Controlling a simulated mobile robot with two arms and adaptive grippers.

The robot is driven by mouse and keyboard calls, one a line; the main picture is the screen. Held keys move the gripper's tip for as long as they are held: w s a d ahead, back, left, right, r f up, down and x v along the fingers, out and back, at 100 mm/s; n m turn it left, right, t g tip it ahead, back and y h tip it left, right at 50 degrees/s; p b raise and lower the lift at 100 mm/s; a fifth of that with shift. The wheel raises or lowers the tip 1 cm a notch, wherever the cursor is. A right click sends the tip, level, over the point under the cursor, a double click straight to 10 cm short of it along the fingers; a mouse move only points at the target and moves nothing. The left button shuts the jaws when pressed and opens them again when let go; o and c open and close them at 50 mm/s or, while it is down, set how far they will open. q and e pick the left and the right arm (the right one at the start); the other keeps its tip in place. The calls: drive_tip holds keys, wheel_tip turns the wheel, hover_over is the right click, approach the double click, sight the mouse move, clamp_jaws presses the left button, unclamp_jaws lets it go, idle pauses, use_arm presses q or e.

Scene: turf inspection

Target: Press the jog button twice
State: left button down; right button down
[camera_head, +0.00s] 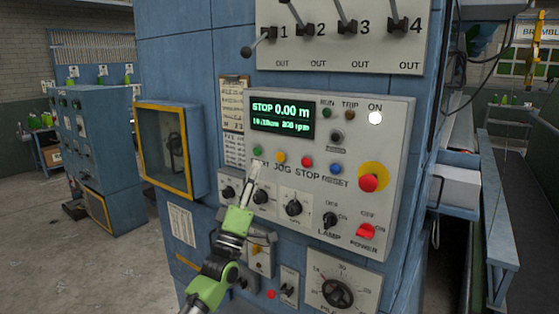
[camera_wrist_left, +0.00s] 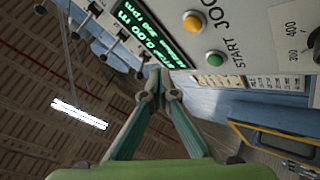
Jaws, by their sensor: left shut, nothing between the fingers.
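The jog button is the yellow button (camera_head: 281,156) above the JOG label on the grey control panel (camera_head: 395,135). It also shows in the left wrist view (camera_wrist_left: 193,22), beside the green START button (camera_wrist_left: 216,58). My left gripper (camera_head: 257,164) is shut and empty, its fingertips just below the green button (camera_head: 258,150) and left of the jog button in the head view. In the left wrist view the fingertips (camera_wrist_left: 157,73) meet, apart from both buttons in the picture. The gripper partly covers the START label in the head view. My right gripper is not in view.
A red STOP button (camera_head: 307,162) and a blue RESET button (camera_head: 335,168) sit right of the jog button. The display (camera_head: 282,116) reads STOP 0.00 m. A red emergency knob (camera_head: 369,182) and several dials lie below. A yellow-framed box (camera_head: 167,150) juts out at left.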

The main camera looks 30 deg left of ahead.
sight(280, 157)
use_arm(q)
drive_tip(key=w+b, duration=0.1)
drive_tip(key=w, duration=0.1)
drive_tip(key=w+b, duration=0.1)
drive_tip(key=w, duration=0.1)
drive_tip(key=w+b, duration=0.1)
drive_tip(key=w, duration=0.2)
drive_tip(key=shift+d+f+b, duration=0.1)
drive_tip(key=shift+d+b, duration=0.15)
drive_tip(key=shift+b, duration=0.05)
idle(1.0)
drive_tip(key=shift+w+b, duration=0.35)
drive_tip(key=shift+b, duration=0.15)
